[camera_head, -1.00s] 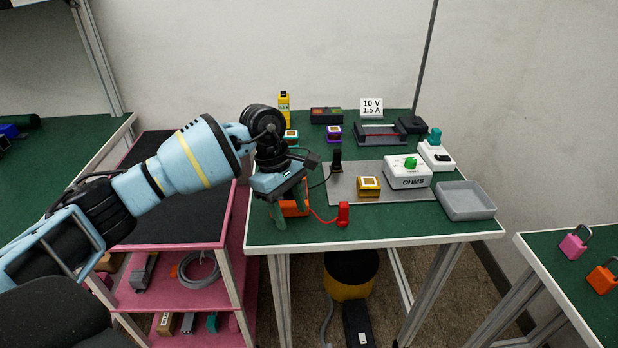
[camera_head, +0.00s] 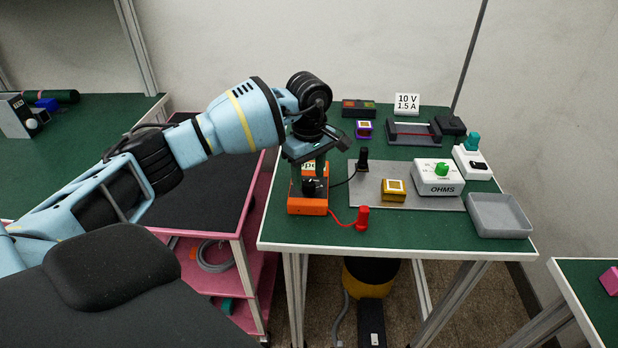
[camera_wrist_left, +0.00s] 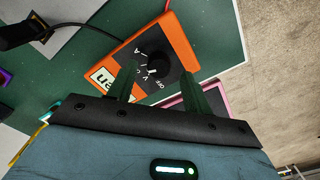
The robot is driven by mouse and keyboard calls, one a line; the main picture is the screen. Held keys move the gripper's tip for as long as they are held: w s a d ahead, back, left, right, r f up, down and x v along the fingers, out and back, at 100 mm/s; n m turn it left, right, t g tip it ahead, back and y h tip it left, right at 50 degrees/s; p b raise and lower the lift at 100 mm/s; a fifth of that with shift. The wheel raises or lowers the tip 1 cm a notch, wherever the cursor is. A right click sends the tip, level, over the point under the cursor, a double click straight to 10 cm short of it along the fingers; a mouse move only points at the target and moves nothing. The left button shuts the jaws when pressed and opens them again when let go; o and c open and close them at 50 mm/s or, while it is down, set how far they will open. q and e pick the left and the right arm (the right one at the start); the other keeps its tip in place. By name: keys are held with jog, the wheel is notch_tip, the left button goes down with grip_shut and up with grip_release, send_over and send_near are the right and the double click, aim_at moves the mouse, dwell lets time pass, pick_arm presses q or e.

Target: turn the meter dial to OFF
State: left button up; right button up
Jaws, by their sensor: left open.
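The orange meter (camera_head: 308,206) stands near the front left of the green-topped table. In the left wrist view the meter (camera_wrist_left: 119,54) has a round black dial (camera_wrist_left: 157,64), with letters and OFF printed around it. A pale mark shows by the dial's left side; I cannot tell its exact setting. My left gripper (camera_head: 318,168) is over the meter and partly hides its far part in the head view. In the left wrist view the open left gripper (camera_wrist_left: 159,76) has one finger on either side of the dial, apparently apart from it. My right gripper is not in view.
A red plug (camera_head: 361,218) and a black plug (camera_head: 363,160) on leads stand right of the meter. A yellow block (camera_head: 393,190), white OHMS box (camera_head: 437,179) and grey tray (camera_head: 499,216) are farther right. A pink cart (camera_head: 244,245) stands to the left.

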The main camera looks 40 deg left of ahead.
pick_arm(q)
jog(key=shift+f, duration=0.95)
jog(key=c, duration=0.7)
jog(key=shift+c, duration=1.4)
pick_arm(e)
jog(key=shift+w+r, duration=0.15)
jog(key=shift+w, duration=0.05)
